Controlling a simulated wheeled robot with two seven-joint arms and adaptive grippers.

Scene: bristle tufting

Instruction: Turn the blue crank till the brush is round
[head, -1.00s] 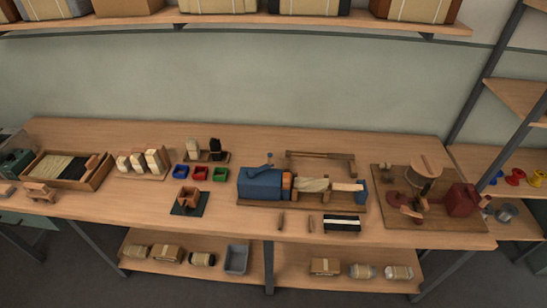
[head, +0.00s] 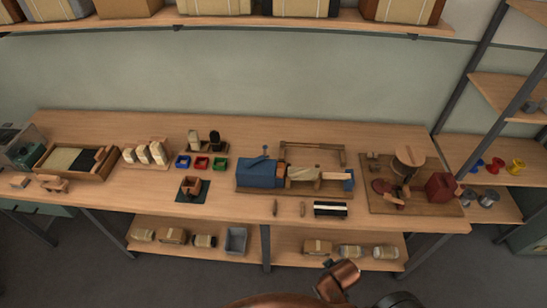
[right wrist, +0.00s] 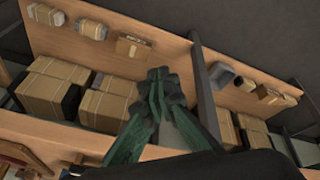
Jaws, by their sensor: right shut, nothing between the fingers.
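In the head view, a blue machine housing (head: 260,174) stands on a wooden base on the bench, with a small blue crank (head: 264,154) rising from its top. To its right on the same base are a pale, cream-coloured piece (head: 305,173) and a blue end block (head: 348,180). The view is too small to tell which part is the brush or how round it is. In the right wrist view, my right gripper (right wrist: 160,76) has green fingers, shut and empty, with the shelves of packages beyond. It touches no task object. My left gripper is not in view.
A wooden frame (head: 313,145) lies behind the machine. A black-and-white brush-like block (head: 330,210) and two small wooden pegs lie in front. A board (head: 420,204) with a red box (head: 442,187) is to the right. The bench's front strip is mostly clear.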

